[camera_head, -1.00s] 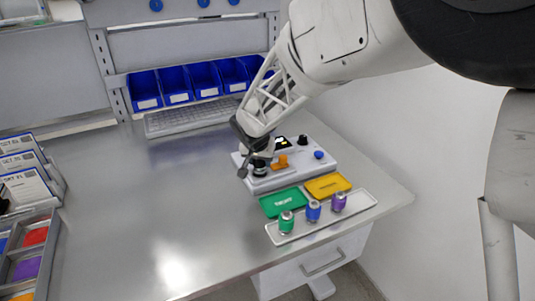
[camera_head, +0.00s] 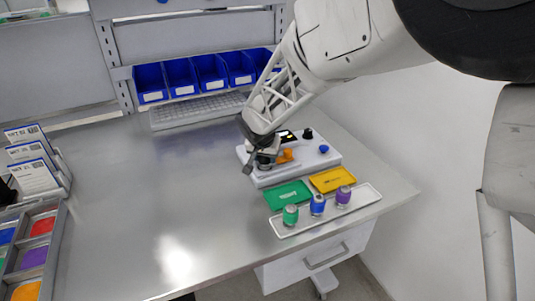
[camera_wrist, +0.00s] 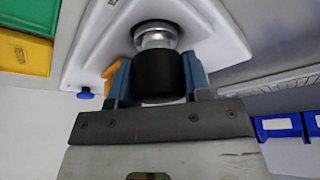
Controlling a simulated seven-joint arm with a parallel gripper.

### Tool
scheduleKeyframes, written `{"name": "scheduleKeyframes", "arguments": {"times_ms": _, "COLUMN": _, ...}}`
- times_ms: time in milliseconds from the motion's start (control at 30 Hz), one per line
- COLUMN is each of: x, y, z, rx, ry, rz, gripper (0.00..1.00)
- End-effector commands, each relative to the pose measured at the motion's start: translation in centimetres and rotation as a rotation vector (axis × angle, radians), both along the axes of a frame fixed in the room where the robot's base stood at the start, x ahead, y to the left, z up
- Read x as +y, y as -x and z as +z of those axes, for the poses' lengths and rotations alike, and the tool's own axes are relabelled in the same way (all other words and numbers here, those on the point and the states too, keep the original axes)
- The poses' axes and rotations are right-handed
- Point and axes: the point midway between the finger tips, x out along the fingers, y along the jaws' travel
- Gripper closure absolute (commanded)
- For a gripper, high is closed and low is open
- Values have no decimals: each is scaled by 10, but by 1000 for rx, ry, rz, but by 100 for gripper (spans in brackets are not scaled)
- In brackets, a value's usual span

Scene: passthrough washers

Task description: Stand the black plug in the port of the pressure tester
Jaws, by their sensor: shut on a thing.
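The black plug (camera_wrist: 158,77) is between the two fingers of my gripper (camera_wrist: 158,88) in the wrist view. A silver collar (camera_wrist: 154,40) shows at its far end, against a dark ring on the white pressure tester (camera_wrist: 100,35). I cannot tell how deep the plug sits in the port, which is hidden behind it. In the head view my gripper (camera_head: 262,165) is low over the left end of the pressure tester (camera_head: 285,174). The tester's orange lever (camera_head: 285,155) is right beside the gripper; it also shows in the wrist view (camera_wrist: 113,74).
A white tray (camera_head: 365,208) at the front right holds green, blue and purple-banded plugs. A green plate (camera_head: 287,196) and a yellow plate (camera_head: 332,180) lie before the tester. Blue bins (camera_head: 181,77) line the back. The bench's middle is clear.

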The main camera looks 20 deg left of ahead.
Motion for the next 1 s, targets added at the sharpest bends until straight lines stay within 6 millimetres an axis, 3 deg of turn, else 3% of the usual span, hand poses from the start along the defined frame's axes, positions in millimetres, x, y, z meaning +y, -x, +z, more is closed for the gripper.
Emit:
{"name": "scheduleKeyframes", "arguments": {"times_ms": 367, "x": 0, "y": 0, "z": 0, "rx": 0, "ry": 0, "rz": 0, "gripper": 82}}
{"name": "scheduleKeyframes", "arguments": {"times_ms": 400, "x": 0, "y": 0, "z": 0, "rx": 0, "ry": 0, "rz": 0, "gripper": 54}}
{"name": "scheduleKeyframes", "arguments": {"times_ms": 567, "x": 0, "y": 0, "z": 0, "rx": 0, "ry": 0, "rz": 0, "gripper": 30}}
{"name": "scheduleKeyframes", "arguments": {"times_ms": 600, "x": 0, "y": 0, "z": 0, "rx": 0, "ry": 0, "rz": 0, "gripper": 26}}
{"name": "scheduleKeyframes", "arguments": {"times_ms": 767, "x": 0, "y": 0, "z": 0, "rx": 0, "ry": 0, "rz": 0, "gripper": 26}}
{"name": "scheduleKeyframes", "arguments": {"times_ms": 900, "x": 0, "y": 0, "z": 0, "rx": 0, "ry": 0, "rz": 0, "gripper": 8}}
{"name": "scheduleKeyframes", "arguments": {"times_ms": 1000, "x": 0, "y": 0, "z": 0, "rx": 0, "ry": 0, "rz": 0, "gripper": 5}}
